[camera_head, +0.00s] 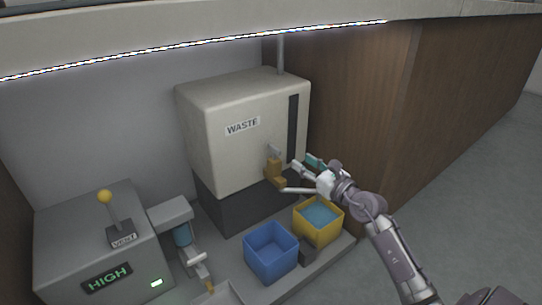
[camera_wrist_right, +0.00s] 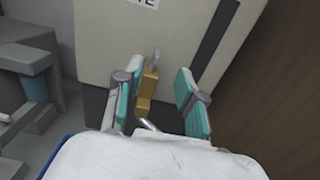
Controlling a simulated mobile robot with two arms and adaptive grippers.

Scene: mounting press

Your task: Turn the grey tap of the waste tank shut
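The waste tank (camera_head: 240,130) is a cream box labelled WASTE on a dark base. Its tap has a brass body (camera_head: 273,171) low on the front and a small grey handle (camera_head: 273,151) above it, tilted a little off upright. In the right wrist view the grey handle (camera_wrist_right: 156,58) and brass body (camera_wrist_right: 149,88) show between my fingers. My right gripper (camera_head: 297,177) is open just right of the tap, its teal-padded fingers (camera_wrist_right: 155,95) spread either side of it. I see no contact with the handle. My left gripper is not in view.
A yellow bin (camera_head: 327,235) with blue-green contents stands below the tap, beside an empty-looking blue bin (camera_head: 270,265). A grey machine (camera_head: 75,245) with a yellow-knobbed VENT lever and a HIGH display is at left. A wooden panel (camera_head: 345,100) rises close on the right.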

